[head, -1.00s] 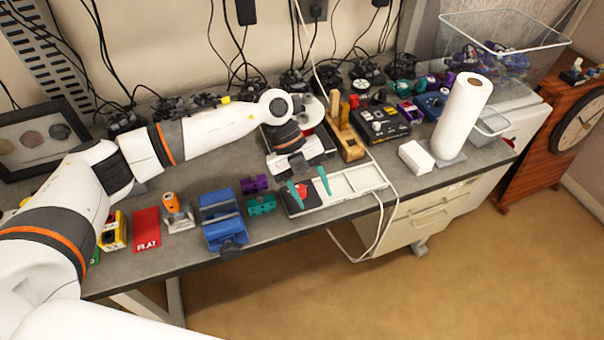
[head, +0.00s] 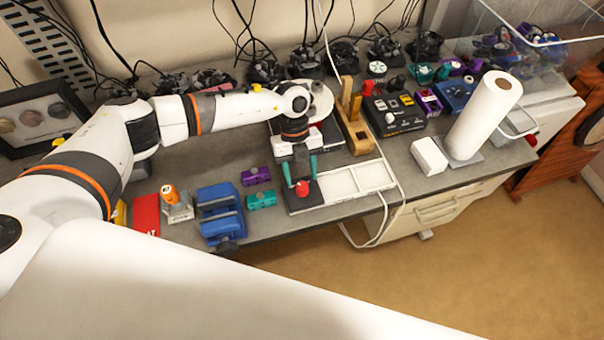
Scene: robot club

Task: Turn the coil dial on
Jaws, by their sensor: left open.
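A red knob (head: 303,188) sits on a dark base (head: 305,203) at the left end of a long white tray-like unit (head: 358,181), near the bench's front edge. It looks like the coil dial, though no label is readable. My left gripper (head: 301,178) points down at the knob with its two teal fingers apart. The fingers stand on either side of the knob's far part; I cannot tell whether they touch it. Its wrist hides part of the dark equipment behind. My right gripper is not in view.
Left of the dial are purple (head: 255,176) and teal (head: 261,199) blocks and a blue vise (head: 221,214). Right are a wooden block (head: 358,137), a black control box (head: 394,115), a white box (head: 429,156) and a paper roll (head: 484,115). Cables run behind.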

